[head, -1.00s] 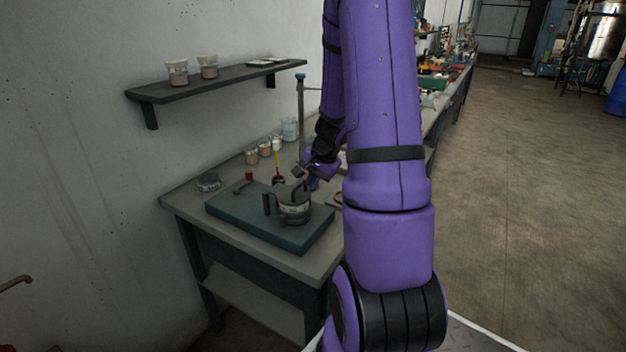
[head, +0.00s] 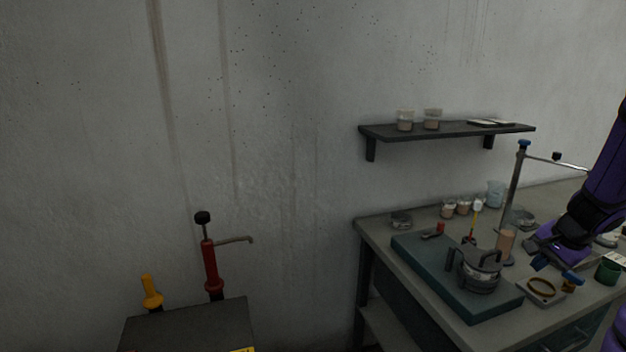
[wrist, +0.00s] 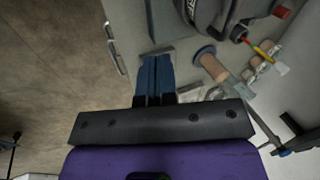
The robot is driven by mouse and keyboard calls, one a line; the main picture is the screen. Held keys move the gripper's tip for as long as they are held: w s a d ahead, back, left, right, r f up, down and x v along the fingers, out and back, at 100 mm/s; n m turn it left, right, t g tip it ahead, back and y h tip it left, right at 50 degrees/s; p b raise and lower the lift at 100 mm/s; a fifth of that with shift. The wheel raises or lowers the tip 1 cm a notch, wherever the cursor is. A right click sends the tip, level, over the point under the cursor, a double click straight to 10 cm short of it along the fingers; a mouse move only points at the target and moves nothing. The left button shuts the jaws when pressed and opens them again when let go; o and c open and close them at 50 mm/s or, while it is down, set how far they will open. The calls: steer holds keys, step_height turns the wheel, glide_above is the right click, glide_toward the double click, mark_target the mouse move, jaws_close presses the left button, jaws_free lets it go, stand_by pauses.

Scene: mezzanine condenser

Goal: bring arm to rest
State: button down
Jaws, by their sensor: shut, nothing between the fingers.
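My gripper (head: 543,263) is at the right of the head view, over the right part of the workbench (head: 378,236), beside the retort stand (head: 515,185). In the wrist view its two blue fingers (wrist: 157,56) lie side by side, shut, with nothing between them. They point past the bench's front edge side. My purple arm (head: 606,165) runs out of the head view at the right edge, so most of it is hidden.
A teal board (head: 420,262) carries a lidded metal vessel (head: 480,270). A tan-filled cylinder (head: 505,243), small jars (head: 448,210) and a ring on a square plate (head: 541,288) stand close by. A wall shelf (head: 450,130) is above. A red hand pump (head: 211,266) stands left.

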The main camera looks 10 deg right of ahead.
steer(key=s+a+r+n+y, duration=0.15)
steer(key=a+r+n, duration=0.65)
steer(key=a+r, duration=0.9)
steer(key=s+a+r+n+h, duration=0.1)
steer(key=s+a+r+n, duration=0.1)
steer(key=s+a, duration=0.4)
steer(key=s+a+r+n+t+h, duration=0.1)
steer(key=s+a+r+n, duration=0.2)
steer(key=s+a, duration=0.4)
steer(key=shift+s+r+n, duration=0.2)
steer(key=shift+s+n, duration=0.7)
steer(key=shift+s, duration=0.15)
steer(key=shift+a, duration=0.1)
